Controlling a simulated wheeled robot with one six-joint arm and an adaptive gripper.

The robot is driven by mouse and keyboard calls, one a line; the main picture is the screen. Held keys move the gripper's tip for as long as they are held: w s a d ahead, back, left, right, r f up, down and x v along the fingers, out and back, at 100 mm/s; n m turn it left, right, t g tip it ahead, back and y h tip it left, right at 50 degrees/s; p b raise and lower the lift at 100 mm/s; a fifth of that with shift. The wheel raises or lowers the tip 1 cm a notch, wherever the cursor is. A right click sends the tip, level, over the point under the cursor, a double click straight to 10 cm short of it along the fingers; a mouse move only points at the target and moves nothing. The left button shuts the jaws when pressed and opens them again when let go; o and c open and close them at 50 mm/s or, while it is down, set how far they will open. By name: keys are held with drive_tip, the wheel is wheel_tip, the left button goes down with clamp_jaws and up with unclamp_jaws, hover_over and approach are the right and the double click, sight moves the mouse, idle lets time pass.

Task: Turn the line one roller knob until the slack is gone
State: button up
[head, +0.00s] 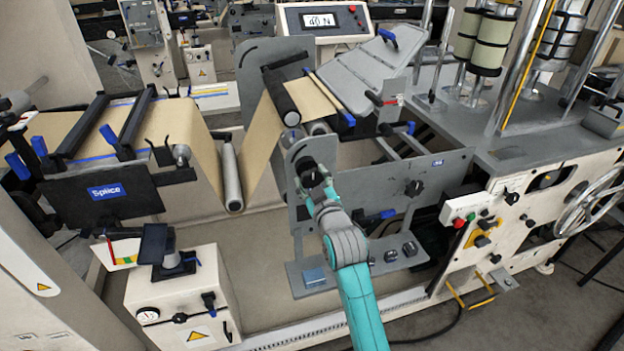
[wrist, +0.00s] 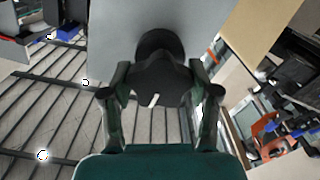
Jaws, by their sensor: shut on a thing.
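The roller knob (wrist: 158,62) is black with a white mark on its face and sits on a grey side plate (head: 345,185). My gripper (wrist: 158,92) has one finger on each side of the knob and is shut on it. In the head view my gripper (head: 314,187) reaches the knob at the plate's left part, and the knob is mostly hidden there. The brown kraft web (head: 264,140) drops from the splice table to a low silver roller (head: 231,178) and rises to a black roller (head: 281,97). Its stretches look fairly straight.
A display (head: 320,20) on a stand appears to read about 40 N. The splice table with its blue label (head: 106,191) is at left. A white cabinet (head: 185,295) stands front left.

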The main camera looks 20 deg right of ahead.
drive_tip(key=m, duration=0.4)
drive_tip(key=shift+m, duration=2.8)
drive_tip(key=o, duration=1.2)
drive_tip(key=shift+c, duration=0.2)
drive_tip(key=shift+s, duration=0.15)
drive_tip(key=s, duration=0.6)
drive_tip(key=shift+s, duration=0.4)
